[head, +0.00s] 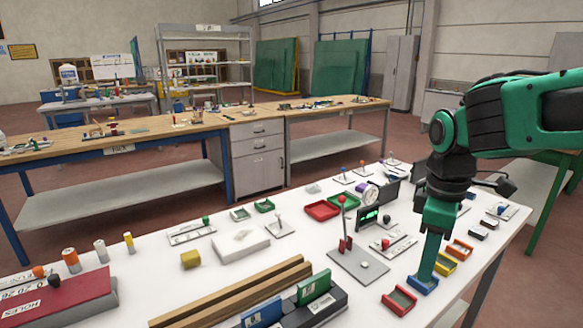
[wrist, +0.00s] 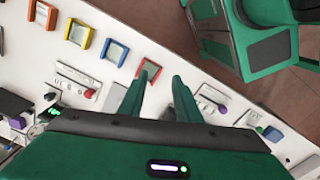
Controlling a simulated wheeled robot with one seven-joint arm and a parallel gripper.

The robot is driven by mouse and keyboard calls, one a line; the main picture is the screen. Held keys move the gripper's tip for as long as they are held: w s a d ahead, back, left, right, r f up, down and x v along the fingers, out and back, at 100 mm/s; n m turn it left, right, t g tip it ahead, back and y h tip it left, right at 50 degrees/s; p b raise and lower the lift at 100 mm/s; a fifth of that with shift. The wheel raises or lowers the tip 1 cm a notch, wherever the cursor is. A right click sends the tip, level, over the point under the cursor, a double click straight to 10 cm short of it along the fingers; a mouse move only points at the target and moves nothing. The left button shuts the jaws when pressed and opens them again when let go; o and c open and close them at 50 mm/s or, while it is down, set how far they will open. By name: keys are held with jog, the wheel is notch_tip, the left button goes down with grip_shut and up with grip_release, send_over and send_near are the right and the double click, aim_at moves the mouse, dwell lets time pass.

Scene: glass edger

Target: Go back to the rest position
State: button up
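My gripper (head: 427,264) points down over the right part of the white table (head: 130,285), and in the head view its lower end overlaps the small blue tray (head: 422,287). In the wrist view the two green fingers of my gripper (wrist: 157,82) are spread apart with nothing between them. How high the fingers are above the table I cannot tell.
A red tray (head: 399,300), a yellow tray (head: 445,265) and an orange tray (head: 459,250) are close by. A stand with a red-knobbed lever (head: 342,215) and a dark display (head: 367,217) rise left of my arm. Wooden bars (head: 235,290) lie in front.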

jog(key=s+d+f+m, duration=0.3)
jog(key=s+d+m, duration=0.4)
jog(key=s+m, duration=0.1)
jog(key=s+d+f+m, duration=0.3)
jog(key=s+d+m, duration=0.4)
jog(key=s+m, duration=0.1)
jog(key=shift+s+f+m+y, duration=0.15)
jog(key=shift+s+m+y, duration=0.2)
jog(key=shift+m, duration=0.35)
jog(key=shift+w+f, duration=0.25)
jog(key=shift+w, duration=0.35)
dwell(0.8)
